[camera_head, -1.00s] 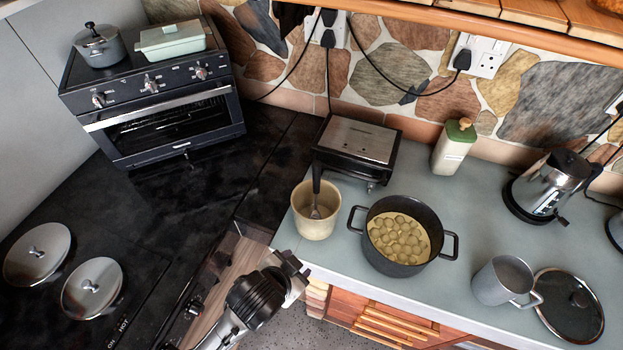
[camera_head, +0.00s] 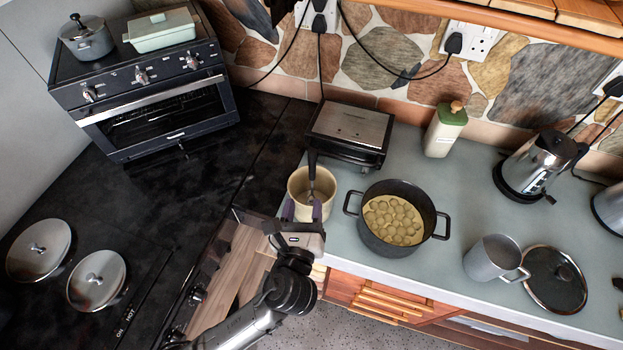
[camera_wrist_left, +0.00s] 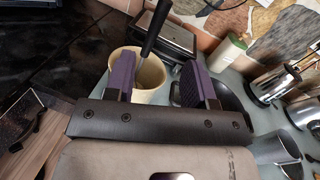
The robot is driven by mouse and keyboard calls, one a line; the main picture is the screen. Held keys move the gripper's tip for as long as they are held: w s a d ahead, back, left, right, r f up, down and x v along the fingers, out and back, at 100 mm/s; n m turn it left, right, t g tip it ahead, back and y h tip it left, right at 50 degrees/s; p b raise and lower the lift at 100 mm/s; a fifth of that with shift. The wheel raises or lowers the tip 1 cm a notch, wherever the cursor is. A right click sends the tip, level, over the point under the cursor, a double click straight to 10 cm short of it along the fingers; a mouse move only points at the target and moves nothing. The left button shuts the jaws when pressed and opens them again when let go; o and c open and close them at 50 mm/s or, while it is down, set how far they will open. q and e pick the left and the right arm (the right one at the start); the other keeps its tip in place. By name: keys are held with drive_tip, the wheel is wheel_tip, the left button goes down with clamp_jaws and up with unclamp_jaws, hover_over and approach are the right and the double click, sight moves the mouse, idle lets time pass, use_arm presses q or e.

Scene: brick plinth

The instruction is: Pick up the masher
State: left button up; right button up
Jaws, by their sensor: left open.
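The masher (camera_head: 312,172) stands in a cream pot (camera_head: 299,185) at the counter's front left, its black handle pointing up and its metal lower part inside the pot. In the left wrist view the black handle (camera_wrist_left: 156,30) rises from the cream pot (camera_wrist_left: 150,95) between the two purple finger pads. My left gripper (camera_head: 302,211) is open at the near side of the cream pot, its fingers overlapping the pot's front in the head view. No contact with the masher shows. My right gripper is not in view.
A black pot of round pale pieces (camera_head: 388,248) stands close right of the cream pot. A black grill (camera_head: 348,133) stands just behind. A grey mug (camera_head: 493,259) and glass lid (camera_head: 553,280) lie further right. The stove top (camera_head: 150,215) is left.

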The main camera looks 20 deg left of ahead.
sight(312, 160)
use_arm(q)
drive_tip(key=w+a+m, duration=0.1)
drive_tip(key=w, duration=0.3)
drive_tip(key=w+a+p, duration=0.1)
drive_tip(key=w, duration=0.4)
drive_tip(key=w+a+m, duration=0.1)
drive_tip(key=w, duration=0.3)
drive_tip(key=shift+w+a+r+m, duration=0.2)
drive_tip(key=shift+m, duration=0.1)
clamp_jaws()
idle(0.4)
